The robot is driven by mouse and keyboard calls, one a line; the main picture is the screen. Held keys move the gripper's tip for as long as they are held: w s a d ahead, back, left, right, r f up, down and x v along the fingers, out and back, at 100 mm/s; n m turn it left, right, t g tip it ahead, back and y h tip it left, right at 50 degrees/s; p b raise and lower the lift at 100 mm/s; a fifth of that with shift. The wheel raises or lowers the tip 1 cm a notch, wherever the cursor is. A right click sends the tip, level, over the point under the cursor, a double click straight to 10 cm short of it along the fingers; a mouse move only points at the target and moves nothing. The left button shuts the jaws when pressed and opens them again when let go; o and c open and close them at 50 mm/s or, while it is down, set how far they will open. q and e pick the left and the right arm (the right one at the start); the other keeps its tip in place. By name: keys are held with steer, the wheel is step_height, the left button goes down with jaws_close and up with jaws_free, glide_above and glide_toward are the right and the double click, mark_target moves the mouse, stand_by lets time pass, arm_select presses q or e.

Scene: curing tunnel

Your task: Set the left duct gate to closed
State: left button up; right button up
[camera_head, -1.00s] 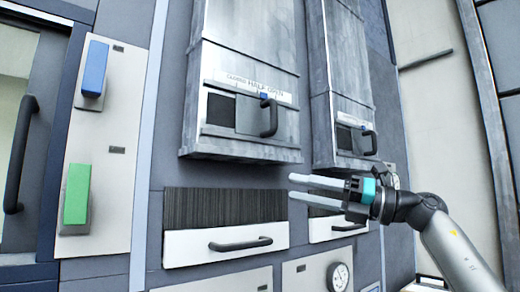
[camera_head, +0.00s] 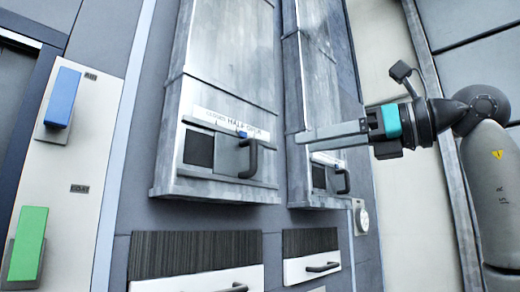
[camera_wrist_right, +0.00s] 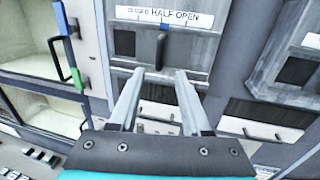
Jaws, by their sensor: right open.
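The left duct gate (camera_head: 225,155) is a grey sliding plate low on the left duct, with a dark upright handle (camera_head: 252,158) and a dark opening (camera_head: 199,148) showing at its left. A scale above it (camera_head: 215,118) reads CLOSED, HALF, OPEN. The blue pointer (camera_head: 243,133) sits near HALF. My right gripper (camera_head: 304,138) is open and empty, to the right of the handle in the head view. In the right wrist view the open fingers (camera_wrist_right: 160,74) point towards the handle (camera_wrist_right: 161,50), apart from it as far as I can tell. My left gripper is out of view.
The right duct has a similar gate with its own handle (camera_head: 343,180), close below my right fingers in the head view. Drawers with dark handles (camera_head: 322,267) lie below. A panel at left carries a blue lever (camera_head: 62,97) and a green lever (camera_head: 28,243).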

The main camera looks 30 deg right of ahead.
mark_target(261, 152)
steer(key=p+x, duration=0.2)
steer(key=x, duration=0.9)
jaws_close()
stand_by(1.1)
